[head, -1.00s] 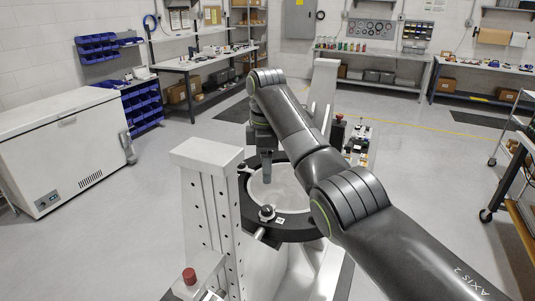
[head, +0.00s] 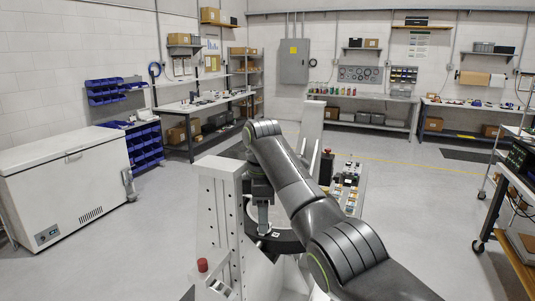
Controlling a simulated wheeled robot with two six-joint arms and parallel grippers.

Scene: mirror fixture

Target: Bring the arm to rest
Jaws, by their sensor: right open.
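My right arm (head: 296,200) comes in from the lower right and bends over the mirror fixture. My right gripper (head: 264,229) points down at its end, open, with nothing seen between its fingers. It hangs in front of the round dark ring (head: 286,246) of the fixture, which carries a pale disc and is partly hidden by the arm. I cannot tell whether the fingertips touch the ring or disc. A pale upright post (head: 221,190) with holes stands just left of the gripper. My left gripper is not in view.
A second pale post (head: 312,118) stands behind the arm. A red-topped knob (head: 202,266) is at the fixture's lower left. A white chest freezer (head: 66,188) stands at left, a wheeled cart (head: 518,196) at right. Open floor (head: 420,210) lies between fixture and cart.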

